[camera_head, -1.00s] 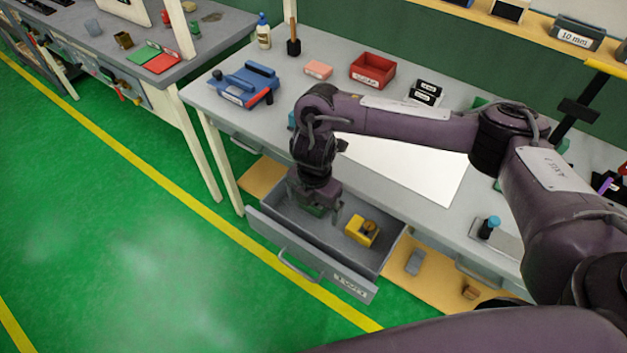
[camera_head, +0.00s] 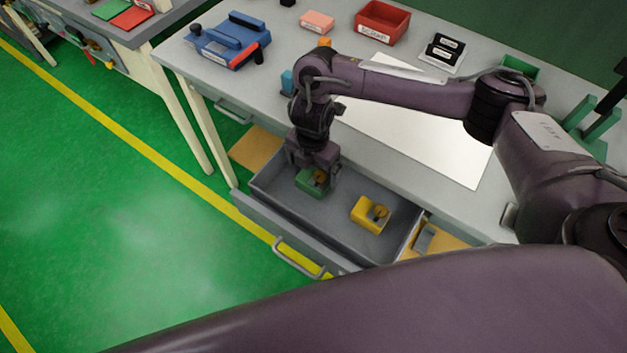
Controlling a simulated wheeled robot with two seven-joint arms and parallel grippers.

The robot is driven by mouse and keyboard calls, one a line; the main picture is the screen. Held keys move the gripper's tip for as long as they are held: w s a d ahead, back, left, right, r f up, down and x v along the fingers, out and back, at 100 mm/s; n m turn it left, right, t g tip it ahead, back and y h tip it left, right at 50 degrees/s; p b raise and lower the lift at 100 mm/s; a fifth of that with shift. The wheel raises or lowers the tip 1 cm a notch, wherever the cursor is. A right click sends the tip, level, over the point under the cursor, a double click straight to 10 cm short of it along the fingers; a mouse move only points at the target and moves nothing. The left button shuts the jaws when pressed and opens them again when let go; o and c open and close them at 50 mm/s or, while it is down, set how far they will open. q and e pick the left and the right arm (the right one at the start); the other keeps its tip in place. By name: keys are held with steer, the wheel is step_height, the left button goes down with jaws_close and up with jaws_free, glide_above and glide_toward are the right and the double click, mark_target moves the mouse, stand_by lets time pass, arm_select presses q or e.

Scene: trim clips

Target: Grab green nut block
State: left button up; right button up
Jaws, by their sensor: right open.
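The green nut block (camera_head: 309,181) lies in the left part of the open drawer (camera_head: 345,240), with a brownish nut showing on it. My right gripper (camera_head: 317,176) points down into the drawer right over the green block. Its jaws are open at the block and hide part of it; whether they touch it I cannot tell. A yellow block (camera_head: 366,215) with a similar nut lies to the right in the same drawer, apart from the gripper. My left gripper is not in view.
The grey workbench (camera_head: 215,85) above the drawer carries a blue vise-like tool (camera_head: 230,42), a red bin (camera_head: 382,22), a pink block (camera_head: 317,21) and a white sheet (camera_head: 425,135). The drawer's front wall and handle (camera_head: 298,258) stand on the near side.

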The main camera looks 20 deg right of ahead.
mark_target(314, 179)
steer(key=f, duration=0.5)
steer(key=shift+s+b, duration=0.2)
steer(key=shift+b, duration=0.2)
steer(key=shift+c, duration=0.5)
steer(key=c, duration=1)
steer(key=shift+c, duration=0.3)
steer(key=shift+r, duration=0.15)
